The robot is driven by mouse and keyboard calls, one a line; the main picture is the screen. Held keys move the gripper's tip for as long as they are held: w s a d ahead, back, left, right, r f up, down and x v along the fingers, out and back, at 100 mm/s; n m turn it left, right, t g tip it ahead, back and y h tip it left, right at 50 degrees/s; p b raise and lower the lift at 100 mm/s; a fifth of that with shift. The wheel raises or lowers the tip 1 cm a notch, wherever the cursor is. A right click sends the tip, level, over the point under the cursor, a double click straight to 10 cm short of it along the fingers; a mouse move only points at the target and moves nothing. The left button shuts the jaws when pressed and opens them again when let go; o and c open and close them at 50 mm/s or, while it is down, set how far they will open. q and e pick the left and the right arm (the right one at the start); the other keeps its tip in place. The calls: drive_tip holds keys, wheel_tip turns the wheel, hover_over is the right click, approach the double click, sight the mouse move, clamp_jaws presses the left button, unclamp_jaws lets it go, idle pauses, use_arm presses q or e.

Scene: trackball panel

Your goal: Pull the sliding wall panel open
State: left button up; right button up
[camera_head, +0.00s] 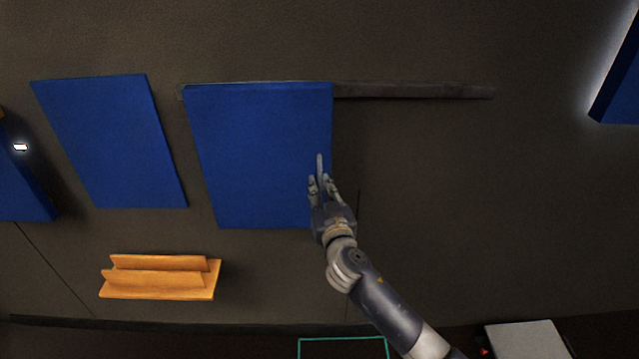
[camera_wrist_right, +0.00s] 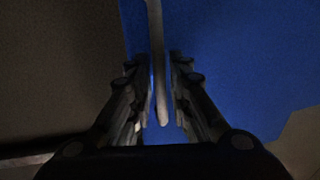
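The sliding wall panel (camera_head: 255,150) is a large blue slab hanging at the left part of a dark horizontal rail (camera_head: 420,91). Its blue face also fills much of the right wrist view (camera_wrist_right: 240,60). A thin grey upright handle (camera_head: 319,162) sits near the panel's right edge. My right gripper (camera_head: 323,184) is at the lower part of this handle. In the right wrist view the handle (camera_wrist_right: 157,60) runs between the two fingers, with narrow blue gaps on both sides, so the gripper looks open around it. My left gripper is not in view.
The rail runs on to the right over bare dark wall. Another blue panel (camera_head: 110,140) is on the left, with an orange shelf (camera_head: 160,288) below. More blue panels stand at the far left (camera_head: 22,185) and upper right (camera_head: 620,85). A grey box (camera_head: 525,340) is at lower right.

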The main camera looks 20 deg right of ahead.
drive_tip(key=shift+w, duration=0.6)
clamp_jaws()
drive_tip(key=shift+d, duration=0.1)
drive_tip(key=s+d, duration=0.3)
drive_tip(key=d, duration=0.8)
drive_tip(key=s+d+p, duration=0.1)
drive_tip(key=s+d, duration=0.2)
drive_tip(key=d, duration=0.8)
drive_tip(key=s+d+p, duration=0.1)
drive_tip(key=s+d, duration=0.2)
drive_tip(key=d, duration=0.8)
drive_tip(key=shift+s, duration=0.25)
drive_tip(key=shift+a, duration=0.1)
